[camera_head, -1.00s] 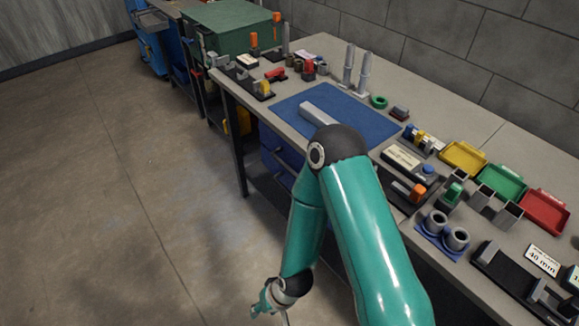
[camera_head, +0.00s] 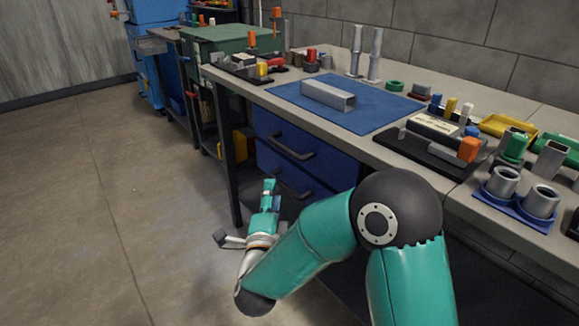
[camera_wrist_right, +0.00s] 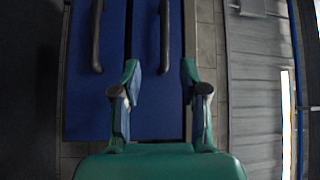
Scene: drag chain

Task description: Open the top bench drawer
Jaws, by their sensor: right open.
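The top bench drawer (camera_head: 290,136) is blue, with a dark bar handle (camera_head: 296,149), and sits shut under the bench top. A second blue drawer (camera_head: 300,180) with a similar handle is below it. My right gripper (camera_head: 268,186) is in front of the drawers at the left, low beside the bench leg, apart from the handles. In the right wrist view, my right gripper (camera_wrist_right: 160,76) is open and empty. The top handle (camera_wrist_right: 165,38) appears ahead between its fingers, and the lower handle (camera_wrist_right: 97,38) is left of them. My left gripper is out of view.
The bench top (camera_head: 385,155) carries a blue mat (camera_head: 375,112) with a grey channel piece (camera_head: 327,95), plus several fixtures and trays. A dark bench leg (camera_head: 229,160) stands left of the drawers. The floor (camera_head: 90,200) at left is clear.

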